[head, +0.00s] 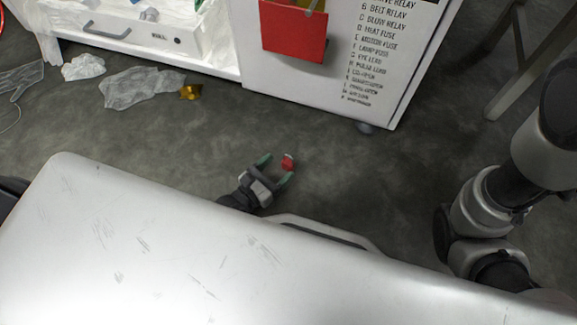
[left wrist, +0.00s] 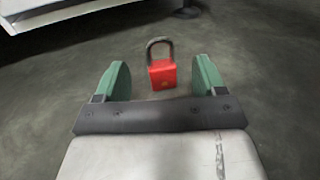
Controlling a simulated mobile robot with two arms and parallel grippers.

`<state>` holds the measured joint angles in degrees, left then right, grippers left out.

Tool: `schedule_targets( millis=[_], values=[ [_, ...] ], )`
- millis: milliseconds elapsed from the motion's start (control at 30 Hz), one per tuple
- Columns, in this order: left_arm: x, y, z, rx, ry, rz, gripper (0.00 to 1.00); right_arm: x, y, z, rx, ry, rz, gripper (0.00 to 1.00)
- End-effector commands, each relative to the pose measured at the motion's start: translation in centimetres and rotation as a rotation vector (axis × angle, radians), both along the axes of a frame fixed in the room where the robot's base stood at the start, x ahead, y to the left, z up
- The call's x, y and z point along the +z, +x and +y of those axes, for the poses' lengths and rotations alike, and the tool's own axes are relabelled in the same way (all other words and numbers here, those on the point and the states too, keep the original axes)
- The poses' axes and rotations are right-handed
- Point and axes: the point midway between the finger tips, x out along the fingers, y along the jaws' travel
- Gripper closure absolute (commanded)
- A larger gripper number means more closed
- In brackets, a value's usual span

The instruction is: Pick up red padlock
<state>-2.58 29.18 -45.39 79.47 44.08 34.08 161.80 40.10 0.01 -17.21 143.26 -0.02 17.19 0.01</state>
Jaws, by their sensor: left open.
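The red padlock (head: 288,161) is on the dark grey floor, just past my left gripper. In the left wrist view the padlock (left wrist: 163,73) shows its red body and a grey shackle pointing away from me. My left gripper (head: 276,170) is open, with its green fingers spread. In the left wrist view the fingers of my left gripper (left wrist: 160,80) stand to the left and right of the padlock, with a gap on each side. Whether the padlock is fully between the fingertips I cannot tell. My right gripper is not in view.
A white cabinet (head: 376,70) with a red box (head: 293,32) on its side stands beyond. Crumpled clear film (head: 140,86) and a gold-coloured scrap (head: 190,92) lie on the floor at the left. The floor around the padlock is clear.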

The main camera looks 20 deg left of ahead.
Motion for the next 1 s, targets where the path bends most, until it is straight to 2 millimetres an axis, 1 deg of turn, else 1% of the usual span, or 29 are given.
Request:
schedule_targets(
  millis=[100,200,300,567,600,667,800,967,1000],
  values=[
    [-0.2,1.7,-0.8,0.001,-0.004,-0.005,0.3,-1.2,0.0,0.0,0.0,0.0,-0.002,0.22],
    [-0.2,3.0,-1.4,0.001,-0.004,-0.005,0.3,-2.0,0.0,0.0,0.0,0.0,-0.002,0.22],
    [-0.1,3.9,-1.9,0.001,-0.004,-0.004,0.3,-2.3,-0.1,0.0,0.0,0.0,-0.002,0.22],
    [0.1,4.2,-2.0,0.0,0.0,-0.001,0.3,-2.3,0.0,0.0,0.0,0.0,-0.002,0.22],
    [0.1,4.2,-2.0,0.0,-0.001,-0.002,0.33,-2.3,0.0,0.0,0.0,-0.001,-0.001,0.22],
    [0.1,4.2,-2.0,0.0,-0.001,-0.002,0.42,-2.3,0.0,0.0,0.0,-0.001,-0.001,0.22],
    [0.1,4.2,-2.0,0.0,-0.001,-0.002,0.63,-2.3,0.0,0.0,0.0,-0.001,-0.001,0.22],
    [0.1,4.2,-2.0,0.0,-0.001,-0.002,0.88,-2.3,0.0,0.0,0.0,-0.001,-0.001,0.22],
    [0.1,4.2,-2.0,0.0,-0.001,-0.002,0.89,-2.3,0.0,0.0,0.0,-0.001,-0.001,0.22]
  ],
)
